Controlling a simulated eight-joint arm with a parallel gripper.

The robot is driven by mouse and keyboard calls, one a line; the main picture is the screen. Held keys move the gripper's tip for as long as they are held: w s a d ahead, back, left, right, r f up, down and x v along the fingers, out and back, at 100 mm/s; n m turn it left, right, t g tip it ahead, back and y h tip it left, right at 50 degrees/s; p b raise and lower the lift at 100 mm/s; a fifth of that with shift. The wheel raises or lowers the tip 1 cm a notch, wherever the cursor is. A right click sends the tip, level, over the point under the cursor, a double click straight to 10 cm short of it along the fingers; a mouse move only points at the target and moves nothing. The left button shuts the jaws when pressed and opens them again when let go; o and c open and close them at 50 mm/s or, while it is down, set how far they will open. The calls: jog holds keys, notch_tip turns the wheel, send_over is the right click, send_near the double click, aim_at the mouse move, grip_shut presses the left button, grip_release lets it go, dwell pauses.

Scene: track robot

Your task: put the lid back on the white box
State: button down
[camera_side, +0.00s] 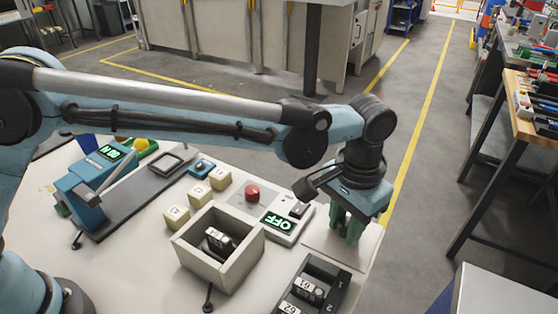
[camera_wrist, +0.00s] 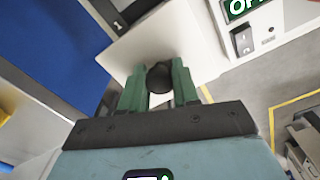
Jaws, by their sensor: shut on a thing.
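The white box (camera_side: 189,254) stands open on the table in the side view, with a dark object with a light label (camera_side: 219,241) inside. Its lid (camera_side: 322,243), a flat pale square plate, is to the right of the box near the table's right edge. My gripper (camera_side: 347,230) is directly above the lid, its green fingers pointing down. In the wrist view, my gripper (camera_wrist: 159,84) is shut on the lid's dark round knob (camera_wrist: 159,75), with the pale lid (camera_wrist: 138,50) beyond it. I cannot tell whether the lid touches the table.
A black two-slot tray (camera_side: 330,272) is in front of the lid. Several cream lettered blocks (camera_side: 199,195) stand behind-left. A thin dark peg (camera_side: 208,297) stands in front.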

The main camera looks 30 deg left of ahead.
jog(key=s+d+r, duration=0.2)
jog(key=s+r, duration=0.2)
jog(key=s, duration=0.2)
jog(key=s+a+r, duration=0.1)
jog(key=a+r, duration=0.3)
jog(key=a, duration=0.7)
jog(key=s+a, duration=0.4)
jog(key=a, duration=0.6)
jog(key=shift+w+d+f, duration=0.1)
jog(key=shift+d+f, duration=0.05)
jog(key=shift+f, duration=2.9)
jog(key=shift+f, duration=0.5)
jog(key=shift+c, duration=1.3)
grip_release()
